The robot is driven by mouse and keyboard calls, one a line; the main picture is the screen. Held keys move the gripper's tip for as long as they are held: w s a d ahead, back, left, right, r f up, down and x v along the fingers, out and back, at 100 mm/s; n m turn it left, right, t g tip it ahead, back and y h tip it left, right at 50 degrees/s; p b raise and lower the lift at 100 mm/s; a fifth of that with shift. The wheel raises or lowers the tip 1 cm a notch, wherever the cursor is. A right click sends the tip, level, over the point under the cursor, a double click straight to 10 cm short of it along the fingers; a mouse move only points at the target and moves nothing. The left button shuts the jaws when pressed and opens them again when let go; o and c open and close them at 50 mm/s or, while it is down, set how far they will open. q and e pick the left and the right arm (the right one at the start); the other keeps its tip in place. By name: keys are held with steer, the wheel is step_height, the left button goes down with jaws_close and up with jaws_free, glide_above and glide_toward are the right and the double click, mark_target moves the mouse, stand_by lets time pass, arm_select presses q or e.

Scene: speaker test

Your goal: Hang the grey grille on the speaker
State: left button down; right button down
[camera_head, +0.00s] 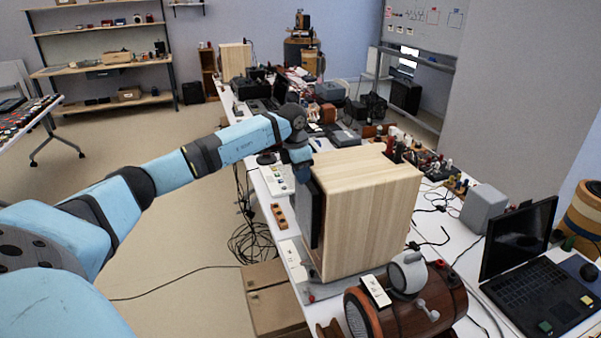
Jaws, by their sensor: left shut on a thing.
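The speaker (372,200) is a large light-wood box standing upright on the white bench. Its front faces left and shows only as a narrow slanted strip. The grey grille (310,215) is a dark flat panel, upright at this front face, seen nearly edge-on. I cannot tell whether it touches the speaker or stands slightly apart. My left gripper (303,172) is at the grille's top edge, shut on it, with the fingertips mostly hidden. My right gripper is not in view.
A laptop (530,270) and a grey box (484,209) are to the right. Cables hang left of the bench above a cardboard box (270,298).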

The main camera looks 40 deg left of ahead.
arm_select(q)
steer(key=shift+w+d, duration=0.25)
steer(key=shift+w, duration=0.2)
stand_by(0.6)
steer(key=shift+s+f+b, duration=0.1)
steer(key=shift+f+b, duration=0.2)
steer(key=shift+f, duration=0.35)
stand_by(1.4)
steer(key=c, duration=0.9)
jaws_free()
steer(key=r, duration=0.4)
steer(key=s+r+b, duration=0.1)
steer(key=r, duration=0.4)
steer(key=a+r, duration=0.1)
steer(key=r, duration=0.3)
steer(key=shift+s+r+b, duration=0.35)
steer(key=shift+s+b, duration=0.05)
